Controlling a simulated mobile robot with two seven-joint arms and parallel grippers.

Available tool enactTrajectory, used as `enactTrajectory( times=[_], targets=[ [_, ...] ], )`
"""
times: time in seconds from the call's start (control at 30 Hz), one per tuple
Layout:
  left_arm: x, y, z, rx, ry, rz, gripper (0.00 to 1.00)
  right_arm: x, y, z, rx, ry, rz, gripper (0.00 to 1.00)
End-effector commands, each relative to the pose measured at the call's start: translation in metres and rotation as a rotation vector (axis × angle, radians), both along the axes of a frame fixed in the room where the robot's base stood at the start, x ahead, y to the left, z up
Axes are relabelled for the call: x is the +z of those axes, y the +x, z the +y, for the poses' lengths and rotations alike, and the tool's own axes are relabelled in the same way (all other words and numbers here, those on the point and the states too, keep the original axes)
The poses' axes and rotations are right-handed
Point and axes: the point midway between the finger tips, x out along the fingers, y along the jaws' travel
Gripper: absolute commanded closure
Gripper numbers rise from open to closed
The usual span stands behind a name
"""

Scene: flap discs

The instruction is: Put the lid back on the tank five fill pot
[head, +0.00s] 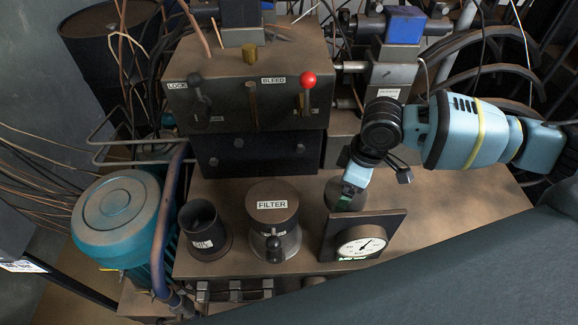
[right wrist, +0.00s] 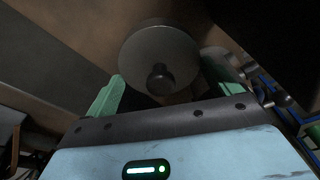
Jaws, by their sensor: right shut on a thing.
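A dark open-topped pot (head: 203,228) with a small white label, too small to read, stands at the front left of the bench. My right gripper (head: 349,196) is far to its right, behind the gauge. It is shut on a dark round lid (head: 335,192), partly hidden by the gripper and the gauge. In the right wrist view the lid (right wrist: 150,50) shows as a disc with a black knob, between the green fingers of my right gripper (right wrist: 160,88). I cannot tell whether the lid touches the bench. My left gripper is not in view.
A FILTER canister (head: 272,215) and a dial gauge (head: 360,243) stand between the pot and right edge. A teal motor (head: 118,220) and thick pipe are left of the pot. A valve box (head: 245,90) with levers rises behind. The bench's right side (head: 450,205) is clear.

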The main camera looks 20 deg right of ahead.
Motion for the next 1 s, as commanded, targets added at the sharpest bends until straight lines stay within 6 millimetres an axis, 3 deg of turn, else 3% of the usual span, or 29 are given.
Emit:
enactTrajectory(
  times=[0.1, 0.3, 0.5, 0.67, 1.0],
  targets=[
    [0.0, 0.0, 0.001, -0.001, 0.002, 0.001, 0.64, 0.046, 0.015, 0.012, -0.12, 0.007, -0.009, 0.35],
    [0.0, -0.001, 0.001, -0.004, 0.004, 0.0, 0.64, 0.129, 0.023, 0.028, -0.365, 0.008, -0.003, 0.35],
    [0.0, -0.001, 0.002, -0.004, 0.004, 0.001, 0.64, 0.183, 0.019, 0.036, -0.527, 0.001, -0.005, 0.35],
    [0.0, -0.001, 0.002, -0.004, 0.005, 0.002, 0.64, 0.197, 0.016, 0.037, -0.574, -0.003, -0.006, 0.35],
    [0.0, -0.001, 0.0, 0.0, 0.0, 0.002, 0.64, 0.197, 0.016, 0.037, -0.576, -0.003, -0.006, 0.35]
  ],
)
